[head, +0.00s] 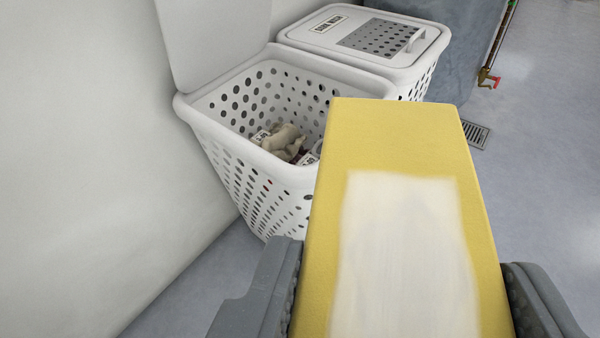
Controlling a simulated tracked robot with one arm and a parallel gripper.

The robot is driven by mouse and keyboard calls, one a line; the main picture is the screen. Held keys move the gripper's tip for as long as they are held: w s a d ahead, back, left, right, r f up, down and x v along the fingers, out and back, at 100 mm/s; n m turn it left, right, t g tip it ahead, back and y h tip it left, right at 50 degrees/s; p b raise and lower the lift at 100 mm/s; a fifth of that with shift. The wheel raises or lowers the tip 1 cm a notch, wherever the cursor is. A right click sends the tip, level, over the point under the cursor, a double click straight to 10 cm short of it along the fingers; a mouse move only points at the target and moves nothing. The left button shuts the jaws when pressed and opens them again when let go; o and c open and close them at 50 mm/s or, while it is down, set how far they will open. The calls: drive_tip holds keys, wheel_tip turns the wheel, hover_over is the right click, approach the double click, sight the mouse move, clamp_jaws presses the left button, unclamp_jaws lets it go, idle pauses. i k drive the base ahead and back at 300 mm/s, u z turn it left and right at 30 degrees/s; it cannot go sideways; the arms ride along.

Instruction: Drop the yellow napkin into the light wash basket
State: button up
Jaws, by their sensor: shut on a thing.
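The yellow napkin (408,135) is a thick folded yellow block with a pale panel on its top face. My gripper (397,255) is shut on it, one grey finger along each side, and it fills the lower right of the view. An open white basket (232,142) with round holes stands ahead and left of the napkin; it seems to be the light wash basket, but no label shows on it. Its lid is raised. The napkin's far end is in front of the basket's near right corner and hides it. A beige crumpled item (284,138) and other small things lie inside.
A second white basket (388,66) with a shut lid stands behind; its small label seems to read "DARK WASH". A pale wall (90,150) is at left. A floor drain (476,133) and a red-handled valve (489,76) are at right.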

sight(295, 158)
drive_tip(key=k, duration=0.4)
drive_tip(key=z, duration=0.35)
drive_tip(key=i, duration=1.95)
drive_tip(key=u, duration=0.15)
